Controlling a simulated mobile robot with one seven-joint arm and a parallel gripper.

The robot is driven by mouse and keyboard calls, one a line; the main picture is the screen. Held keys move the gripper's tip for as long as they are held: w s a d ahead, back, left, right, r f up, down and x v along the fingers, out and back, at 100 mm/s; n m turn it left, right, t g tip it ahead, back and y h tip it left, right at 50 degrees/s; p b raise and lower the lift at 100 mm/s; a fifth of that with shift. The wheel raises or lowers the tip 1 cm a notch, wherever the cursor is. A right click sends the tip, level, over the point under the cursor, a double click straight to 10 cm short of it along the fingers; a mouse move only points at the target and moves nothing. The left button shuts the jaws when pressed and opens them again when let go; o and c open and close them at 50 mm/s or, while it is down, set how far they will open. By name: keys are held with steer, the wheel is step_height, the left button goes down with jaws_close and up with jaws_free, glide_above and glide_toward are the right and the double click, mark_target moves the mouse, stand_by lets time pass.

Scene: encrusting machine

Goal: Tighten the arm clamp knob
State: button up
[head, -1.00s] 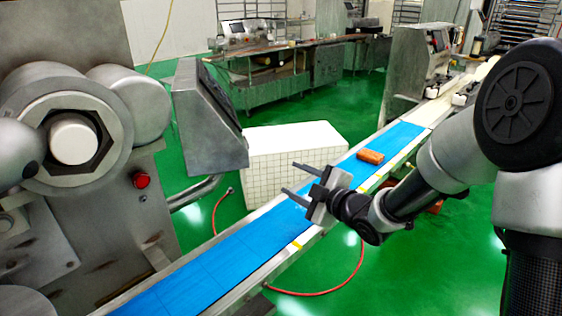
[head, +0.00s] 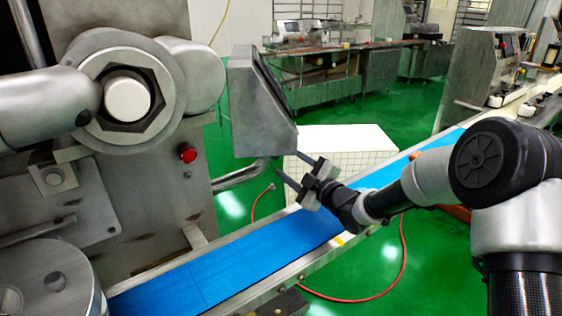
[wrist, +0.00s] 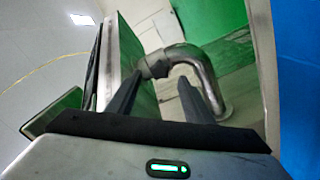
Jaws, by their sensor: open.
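My gripper (head: 287,165) is open and empty, above the blue conveyor belt, with its fingers toward the control box (head: 262,105). In the wrist view the open fingers (wrist: 160,82) point toward a bent metal pipe (wrist: 192,60) and the control box beside it (wrist: 120,55). The pipe arm (head: 240,176) runs from the machine body to below the control box. I cannot tell for certain which part is the arm clamp knob. A red round knob or button (head: 187,155) sits on the machine face. A white round cap (head: 127,98) sits in a large hex nut.
The blue conveyor belt (head: 235,270) runs diagonally below my arm, with a metal side rail. A white tiled block (head: 345,142) stands behind it. A red hose (head: 400,262) lies on the green floor. The machine body (head: 130,225) fills the left side.

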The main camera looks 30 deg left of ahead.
steer(key=shift+x, duration=2.1)
steer(key=c, duration=1)
steer(key=shift+c, duration=0.2)
